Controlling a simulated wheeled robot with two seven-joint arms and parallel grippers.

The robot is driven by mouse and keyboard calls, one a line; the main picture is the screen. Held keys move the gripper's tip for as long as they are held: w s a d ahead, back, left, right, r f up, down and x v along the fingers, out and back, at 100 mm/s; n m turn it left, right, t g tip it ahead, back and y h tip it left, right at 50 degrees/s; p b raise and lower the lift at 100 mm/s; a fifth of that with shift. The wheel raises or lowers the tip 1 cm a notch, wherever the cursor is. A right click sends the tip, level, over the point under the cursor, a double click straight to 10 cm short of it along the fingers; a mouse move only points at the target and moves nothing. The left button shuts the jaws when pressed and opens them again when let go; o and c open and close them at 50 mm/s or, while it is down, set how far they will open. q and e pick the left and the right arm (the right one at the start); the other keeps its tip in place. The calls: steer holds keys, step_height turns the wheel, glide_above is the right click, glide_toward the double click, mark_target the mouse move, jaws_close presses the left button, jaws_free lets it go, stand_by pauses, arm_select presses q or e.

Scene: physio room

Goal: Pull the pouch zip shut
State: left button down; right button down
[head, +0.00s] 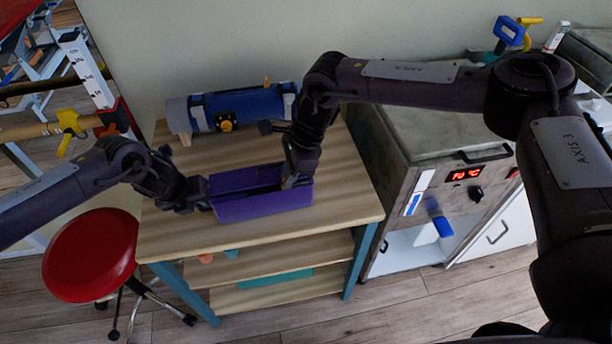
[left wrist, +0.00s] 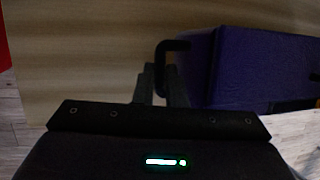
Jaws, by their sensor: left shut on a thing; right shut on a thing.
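The purple pouch (head: 262,206) lies on the wooden table top, with a dark gap along its top between the back and front walls. It also shows in the left wrist view (left wrist: 255,65). My left gripper (head: 203,193) is at the pouch's left end, shut on a black end loop (left wrist: 172,46) that sticks out there. My right gripper (head: 291,182) points down at the top of the pouch near its right end. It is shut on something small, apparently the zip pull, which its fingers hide.
A blue and grey roll-shaped device (head: 240,108) lies behind the pouch. A red stool (head: 90,254) stands left of the table (head: 340,190). A grey heater cabinet (head: 430,180) with a red display stands close on the right. The table's front strip is clear.

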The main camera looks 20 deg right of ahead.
arm_select(q)
steer(key=shift+s+d+f, duration=0.1)
steer(key=shift+s+d, duration=0.05)
steer(key=shift+s, duration=0.05)
arm_select(e)
steer(key=shift+a, duration=3.95)
steer(key=c, duration=1.7)
jaws_free()
steer(key=o, duration=0.3)
steer(key=shift+d+r, duration=0.1)
steer(key=shift+d, duration=0.05)
steer(key=shift+o, duration=0.2)
steer(key=shift+w+r, duration=0.1)
steer(key=shift+r, duration=0.85)
arm_select(q)
steer(key=shift+w+a, duration=0.1)
steer(key=shift+a, duration=0.1)
arm_select(e)
step_height(320, 180, up, 6)
